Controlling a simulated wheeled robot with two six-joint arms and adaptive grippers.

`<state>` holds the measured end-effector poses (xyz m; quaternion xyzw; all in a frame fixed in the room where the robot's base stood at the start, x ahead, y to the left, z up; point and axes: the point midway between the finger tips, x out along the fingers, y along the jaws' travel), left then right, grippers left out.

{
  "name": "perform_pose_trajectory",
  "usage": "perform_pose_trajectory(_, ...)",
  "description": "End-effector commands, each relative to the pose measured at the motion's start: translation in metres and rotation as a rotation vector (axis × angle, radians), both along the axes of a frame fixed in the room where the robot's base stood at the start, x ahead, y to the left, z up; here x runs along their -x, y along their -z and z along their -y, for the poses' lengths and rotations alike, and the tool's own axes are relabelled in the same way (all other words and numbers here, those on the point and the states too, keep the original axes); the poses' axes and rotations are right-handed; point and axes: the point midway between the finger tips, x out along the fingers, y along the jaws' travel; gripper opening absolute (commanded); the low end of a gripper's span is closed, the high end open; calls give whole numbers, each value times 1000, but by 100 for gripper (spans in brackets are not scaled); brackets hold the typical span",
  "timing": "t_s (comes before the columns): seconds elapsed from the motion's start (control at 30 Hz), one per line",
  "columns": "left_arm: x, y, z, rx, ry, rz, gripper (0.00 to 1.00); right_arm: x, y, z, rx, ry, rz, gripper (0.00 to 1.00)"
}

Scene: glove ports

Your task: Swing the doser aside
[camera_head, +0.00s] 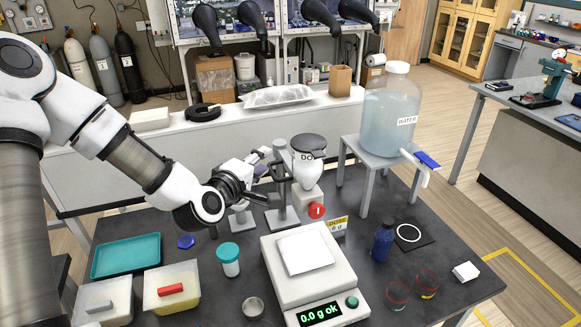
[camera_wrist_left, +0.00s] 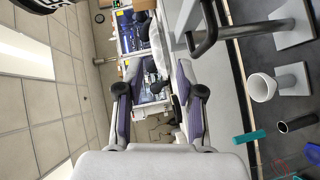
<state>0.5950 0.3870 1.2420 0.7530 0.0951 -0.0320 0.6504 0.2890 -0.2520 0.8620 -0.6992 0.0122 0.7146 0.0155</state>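The doser (camera_head: 307,172) is a white hopper with a dark lid marked "DO". It stands on a grey post behind the scale (camera_head: 315,275), with a red knob (camera_head: 316,210) under it. Contact with the handle cannot be told. My right gripper is not in view.
A water jug (camera_head: 390,115) on a grey stand (camera_head: 372,150) is right of the doser. A teal-lidded jar (camera_head: 229,260), a teal tray (camera_head: 126,256), two tubs and a small metal cup (camera_head: 253,307) are at the front left. A blue bottle (camera_head: 383,240) stands right of the scale, which reads 0.0 g.

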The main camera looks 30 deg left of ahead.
Motion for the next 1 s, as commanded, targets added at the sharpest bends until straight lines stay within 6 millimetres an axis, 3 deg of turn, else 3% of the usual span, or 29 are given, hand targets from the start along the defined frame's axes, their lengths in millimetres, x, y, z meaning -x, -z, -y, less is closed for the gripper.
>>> perform_pose_trajectory(0.03,1,17,0,0,0,1,37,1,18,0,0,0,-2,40)
perform_pose_trajectory(0.1,4,29,1,0,0,3,37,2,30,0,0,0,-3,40)
perform_pose_trajectory(0.37,2,68,1,-2,1,0,37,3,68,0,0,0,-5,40)
perform_pose_trajectory(0.57,-14,69,-1,-8,0,-4,37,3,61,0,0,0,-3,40)
perform_pose_trajectory(0.83,-63,76,-6,-7,1,-3,37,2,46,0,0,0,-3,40)
perform_pose_trajectory(1.0,-75,80,-7,-3,1,-2,37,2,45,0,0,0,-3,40)
